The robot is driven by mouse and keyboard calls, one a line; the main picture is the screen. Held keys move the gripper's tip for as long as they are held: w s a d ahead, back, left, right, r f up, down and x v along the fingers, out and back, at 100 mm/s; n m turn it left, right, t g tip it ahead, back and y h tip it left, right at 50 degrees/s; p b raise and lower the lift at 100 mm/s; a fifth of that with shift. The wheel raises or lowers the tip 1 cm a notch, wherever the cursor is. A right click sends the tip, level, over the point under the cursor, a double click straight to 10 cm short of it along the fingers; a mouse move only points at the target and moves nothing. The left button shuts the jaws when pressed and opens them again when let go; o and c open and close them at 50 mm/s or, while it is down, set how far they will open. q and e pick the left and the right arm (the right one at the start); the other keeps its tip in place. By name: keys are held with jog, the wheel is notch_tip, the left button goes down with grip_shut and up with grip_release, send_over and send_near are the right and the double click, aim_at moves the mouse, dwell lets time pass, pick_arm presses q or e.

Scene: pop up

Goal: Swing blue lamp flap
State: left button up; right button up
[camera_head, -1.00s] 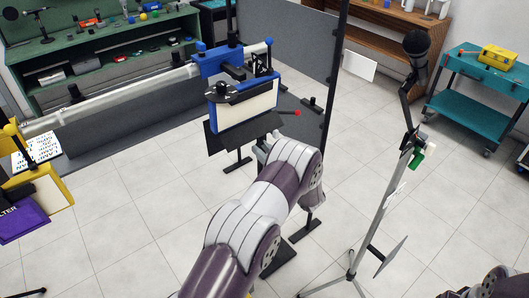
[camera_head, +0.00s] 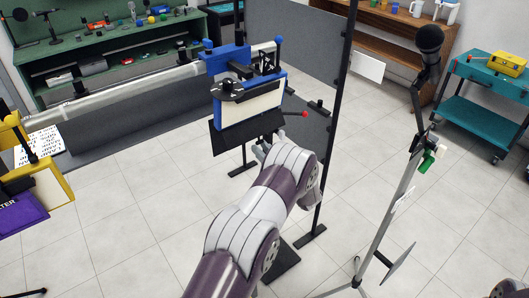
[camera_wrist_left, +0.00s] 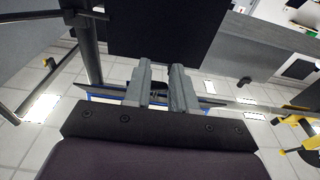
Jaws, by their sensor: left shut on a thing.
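The blue lamp (camera_head: 219,112) hangs from a silver bar, with a blue frame and a pale front panel (camera_head: 252,106). Its black flap (camera_head: 228,141) sticks out below the panel, tilted outward. The flap also fills the top middle of the left wrist view (camera_wrist_left: 165,28). My left gripper (camera_head: 262,149) is at the flap's lower edge, mostly hidden behind my own arm in the head view. In the left wrist view its two grey fingers (camera_wrist_left: 160,72) reach the flap's edge and are shut on it. My right gripper is not in view.
A microphone stand (camera_head: 400,195) stands right of my left arm. A dark upright pole (camera_head: 336,120) and grey partition (camera_head: 300,45) are behind the lamp. A yellow-framed lamp with a purple flap (camera_head: 22,218) is at far left. Tiled floor (camera_head: 130,220) is open at lower left.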

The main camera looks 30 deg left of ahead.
pick_arm(q)
jog(key=shift+f, duration=0.15)
jog(key=shift+w+a+f+b, duration=0.15)
jog(key=shift+a+b, duration=0.25)
jog(key=shift+w+a+f+b, duration=0.1)
jog(key=shift+a+f+b, duration=0.05)
jog(key=shift+a+b, duration=0.2)
jog(key=shift+w+a, duration=0.2)
jog(key=shift+a, duration=0.1)
grip_shut()
jog(key=shift+o, duration=2)
grip_release()
jog(key=shift+d+r, duration=0.1)
jog(key=shift+r, duration=0.05)
jog(key=shift+d, duration=0.1)
